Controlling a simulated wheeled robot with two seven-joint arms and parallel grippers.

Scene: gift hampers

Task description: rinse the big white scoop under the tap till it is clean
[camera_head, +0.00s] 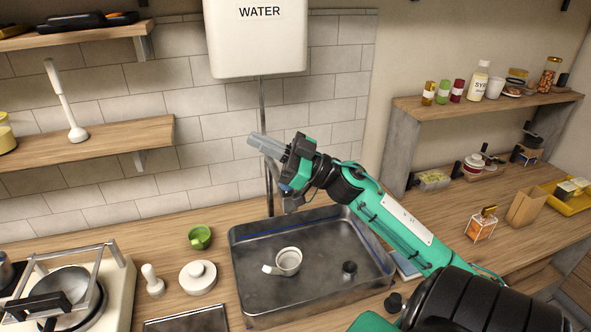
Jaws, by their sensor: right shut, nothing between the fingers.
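The white scoop (288,261) lies in the metal sink basin (240,290), left of its middle, with its short handle pointing left. Its bowl looks greyish inside; I cannot tell whether that is dirt or shadow. A white tank marked WATER (258,50) hangs on the wall. A thin grey pipe (263,100) runs down from it behind my right gripper (258,143). The gripper is shut and empty, raised above the back of the basin, well apart from the scoop. The tap's outlet is not clearly visible, and I see no running water. My left gripper is not in view.
A green cup (200,237), a round white lidded thing (198,276) and a small white tool (152,280) stand left of the basin. A stove with a pan (65,290) is further left. A dark round spot (349,268) shows in the basin. Shelves flank the tank.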

